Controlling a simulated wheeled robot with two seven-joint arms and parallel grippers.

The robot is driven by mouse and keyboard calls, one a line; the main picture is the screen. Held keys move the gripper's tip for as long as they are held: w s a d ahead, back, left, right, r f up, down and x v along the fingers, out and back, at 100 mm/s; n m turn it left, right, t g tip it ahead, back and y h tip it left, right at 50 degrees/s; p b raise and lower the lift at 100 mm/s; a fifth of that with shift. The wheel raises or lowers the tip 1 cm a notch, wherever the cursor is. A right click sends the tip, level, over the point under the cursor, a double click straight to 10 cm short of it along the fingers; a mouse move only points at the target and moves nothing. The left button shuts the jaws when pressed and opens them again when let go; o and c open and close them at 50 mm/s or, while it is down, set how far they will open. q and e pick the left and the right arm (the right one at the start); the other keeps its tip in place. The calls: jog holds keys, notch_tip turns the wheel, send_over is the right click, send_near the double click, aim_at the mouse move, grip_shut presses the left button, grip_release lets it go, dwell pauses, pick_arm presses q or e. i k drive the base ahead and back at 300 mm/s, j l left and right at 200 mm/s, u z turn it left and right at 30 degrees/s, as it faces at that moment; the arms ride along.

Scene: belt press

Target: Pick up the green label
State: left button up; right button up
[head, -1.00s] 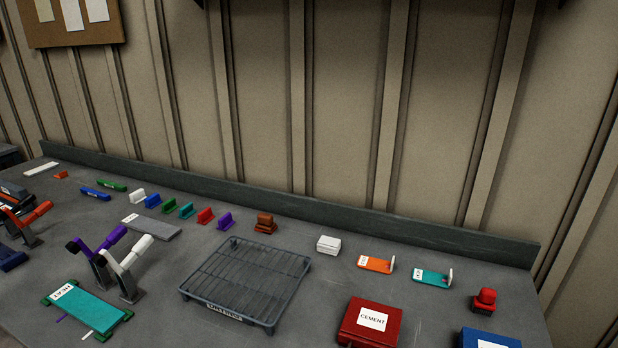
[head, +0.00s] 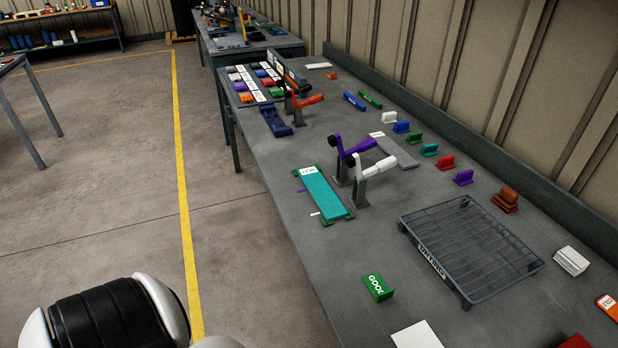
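Several small upright coloured pieces stand in a row along the back of the workbench. One of them is a green piece (head: 415,139), between a blue piece (head: 401,127) and a teal piece (head: 429,150). A separate green block marked GOOD (head: 377,287) lies near the bench's front edge. I cannot tell for sure which of these green things is the label. Neither of my grippers is in view, and nothing is seen touching the green things.
A wire rack (head: 470,250) stands on the near right part of the bench. A teal press plate (head: 322,195), a purple handle (head: 352,150) and a white handle (head: 378,166) stand left of it. A white sheet (head: 417,336) lies near the front.

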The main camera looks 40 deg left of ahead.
aim_at(377, 287)
jog(key=u, duration=0.75)
